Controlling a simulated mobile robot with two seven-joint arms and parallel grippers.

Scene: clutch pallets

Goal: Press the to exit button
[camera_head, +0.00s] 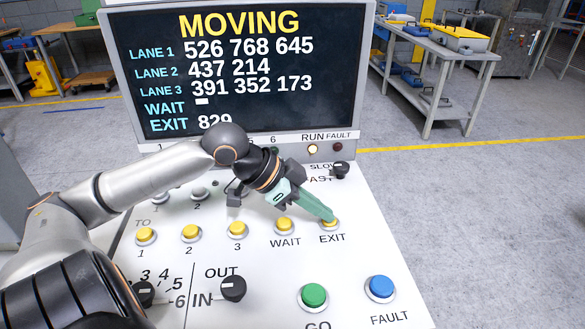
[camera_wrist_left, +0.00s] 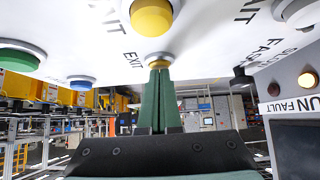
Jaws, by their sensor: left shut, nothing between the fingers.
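My right gripper is not in view.
The yellow WAIT button (camera_head: 284,225) is just left. The green GO button (camera_head: 313,296) and blue FAULT button (camera_head: 380,288) lie nearer. A black speed knob (camera_head: 340,170) is behind. The screen (camera_head: 240,70) reads MOVING, EXIT 829, and the RUN lamp (camera_head: 313,149) is lit.

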